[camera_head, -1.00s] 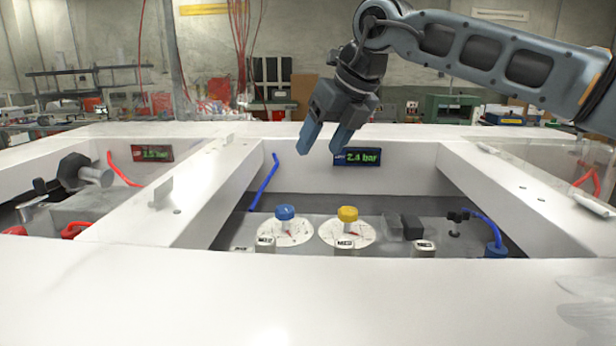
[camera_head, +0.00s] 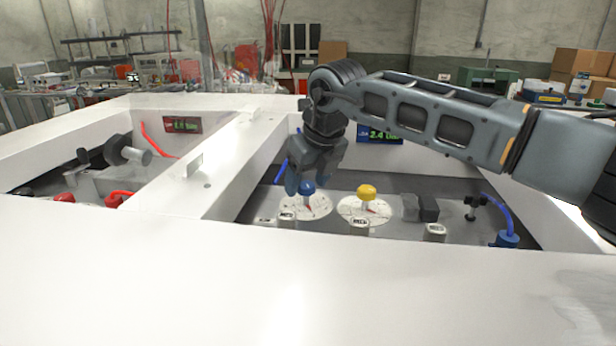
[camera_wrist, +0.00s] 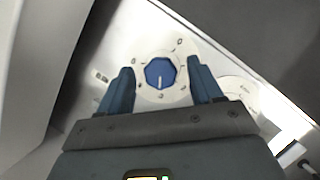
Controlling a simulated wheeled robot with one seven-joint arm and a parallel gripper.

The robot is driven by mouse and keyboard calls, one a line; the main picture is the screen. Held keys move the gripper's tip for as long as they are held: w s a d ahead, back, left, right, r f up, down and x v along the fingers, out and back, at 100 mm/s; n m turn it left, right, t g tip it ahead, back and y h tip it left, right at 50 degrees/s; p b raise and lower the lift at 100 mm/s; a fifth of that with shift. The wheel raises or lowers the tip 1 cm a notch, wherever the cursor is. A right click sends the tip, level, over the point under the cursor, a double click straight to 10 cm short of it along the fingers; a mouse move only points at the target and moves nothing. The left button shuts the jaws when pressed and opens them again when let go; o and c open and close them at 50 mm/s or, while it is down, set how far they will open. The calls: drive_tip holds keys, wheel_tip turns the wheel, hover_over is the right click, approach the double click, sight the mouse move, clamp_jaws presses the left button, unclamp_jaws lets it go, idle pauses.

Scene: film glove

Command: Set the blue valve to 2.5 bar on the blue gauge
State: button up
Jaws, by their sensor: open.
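The blue valve (camera_head: 307,188) is a blue knob on a white round dial in the recessed panel. In the wrist view the blue valve (camera_wrist: 160,73) lies ahead between my two fingertips, its pointer line toward the bottom of the picture. My gripper (camera_head: 299,183) is open and just above the blue valve in the head view; the fingers partly cover it. In the wrist view my gripper (camera_wrist: 160,82) has one finger on each side of the knob; contact cannot be told. The blue gauge (camera_head: 381,136) reads 2.4, its unit partly covered by my arm.
A yellow valve (camera_head: 367,192) on its own dial stands right of the blue one. Black blocks (camera_head: 428,208) and a blue hose (camera_head: 497,210) are further right. White frame walls surround the recess. A red gauge (camera_head: 182,125) is in the left bay.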

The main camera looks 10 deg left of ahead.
drive_tip(key=shift+c, duration=0.3)
drive_tip(key=c, duration=1)
drive_tip(key=shift+m+h+b, duration=0.3)
drive_tip(key=shift+m, duration=0.3)
drive_tip(key=o, duration=1.1)
drive_tip(key=shift+c, duration=0.2)
drive_tip(key=b+v, duration=0.1)
drive_tip(key=v, duration=0.6)
drive_tip(key=shift+s+r+b, duration=0.25)
drive_tip(key=shift+r+b, duration=0.05)
drive_tip(key=shift+b, duration=0.05)
drive_tip(key=shift+d, duration=0.1)
